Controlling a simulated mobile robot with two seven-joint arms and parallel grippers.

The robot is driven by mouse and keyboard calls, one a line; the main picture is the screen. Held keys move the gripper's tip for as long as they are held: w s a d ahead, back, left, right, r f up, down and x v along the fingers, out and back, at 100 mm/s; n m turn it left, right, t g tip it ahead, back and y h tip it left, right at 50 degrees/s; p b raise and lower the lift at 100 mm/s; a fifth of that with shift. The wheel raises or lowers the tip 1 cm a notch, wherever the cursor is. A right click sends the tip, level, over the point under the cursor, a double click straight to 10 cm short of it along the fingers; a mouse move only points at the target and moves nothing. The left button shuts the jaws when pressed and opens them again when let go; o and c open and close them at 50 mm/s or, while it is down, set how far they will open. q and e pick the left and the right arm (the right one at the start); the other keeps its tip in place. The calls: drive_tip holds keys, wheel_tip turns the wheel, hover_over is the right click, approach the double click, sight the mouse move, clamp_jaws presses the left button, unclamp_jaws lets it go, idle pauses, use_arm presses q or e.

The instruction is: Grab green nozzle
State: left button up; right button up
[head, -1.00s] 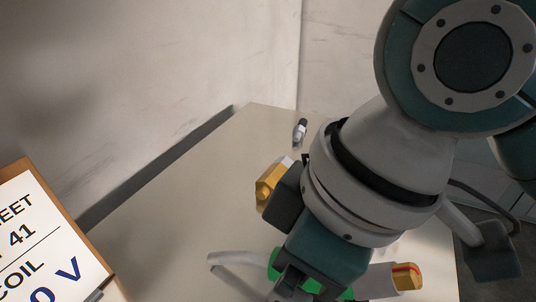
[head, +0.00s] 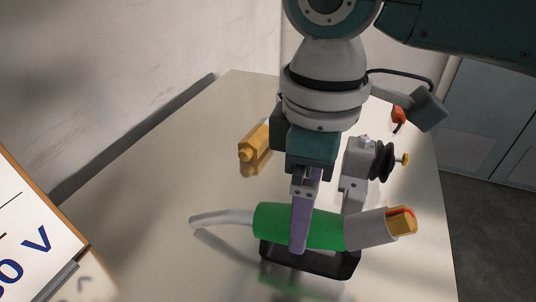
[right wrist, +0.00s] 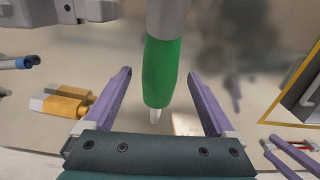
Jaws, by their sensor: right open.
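The green nozzle (head: 270,226) lies across the near part of the table, with a curved grey spout to the left, a grey and yellow end to the right and a dark loop along its near side. My right gripper (head: 301,240) comes down from above, its near finger in front of the green body. In the right wrist view the green nozzle (right wrist: 162,72) lies between the open lilac fingers of the gripper (right wrist: 158,74), with a gap on both sides. Lilac bars at the lower right there look like my left gripper (right wrist: 290,156), cut off by the edge.
A yellow fitting (head: 252,146) lies behind the nozzle on the left. A grey fitting with a black knob (head: 380,161) stands behind it on the right, and a red-orange piece (head: 398,116) is farther back. A sign (head: 30,235) is at left. The table (head: 150,200) is clear left of the nozzle.

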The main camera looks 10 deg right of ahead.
drive_tip(key=shift+f, duration=1.6)
clamp_jaws()
drive_tip(key=shift+r, duration=0.1)
